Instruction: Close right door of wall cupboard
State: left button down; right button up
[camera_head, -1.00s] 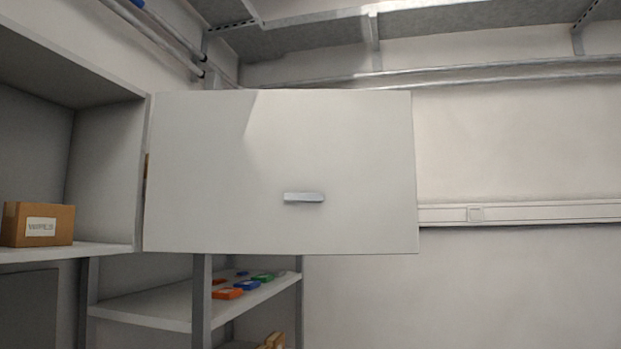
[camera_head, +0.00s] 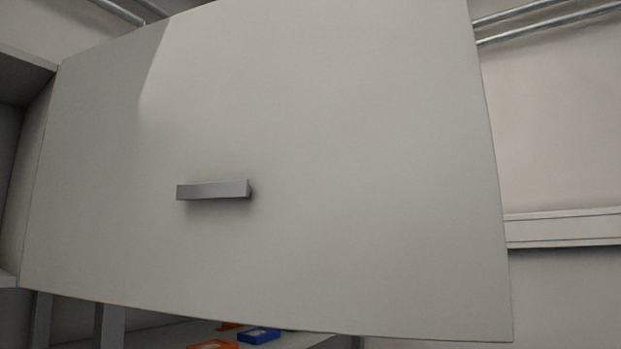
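The right door (camera_head: 340,150) of the wall cupboard is a large pale grey panel that fills most of the head view. It stands open, swung out from the cupboard (camera_head: 32,170), whose side and interior edge show at the far left. A grey bar handle (camera_head: 213,190) sits on the door's face, left of the view's centre. The door's free edge is at the right, in front of the wall. Neither my left nor my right gripper is in view.
Below the door, a shelf (camera_head: 165,336) holds orange (camera_head: 213,345) and blue (camera_head: 259,336) items, partly cut off. Metal pipes (camera_head: 545,22) and a white wall trunking (camera_head: 565,229) run along the back wall at right. Grey posts stand at lower left.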

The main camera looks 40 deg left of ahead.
aim_at(360, 131)
jog(key=i+u, duration=0.1)
jog(key=i, duration=0.8)
jog(key=i+l, duration=0.15)
jog(key=i, duration=0.75)
jog(key=u, duration=0.4)
jog(key=i+u, duration=0.1)
jog(key=u, duration=0.75)
jog(key=l+u, duration=0.1)
jog(key=u, duration=0.75)
jog(key=l+u, duration=0.1)
jog(key=u, duration=1.95)
jog(key=i+l, duration=0.05)
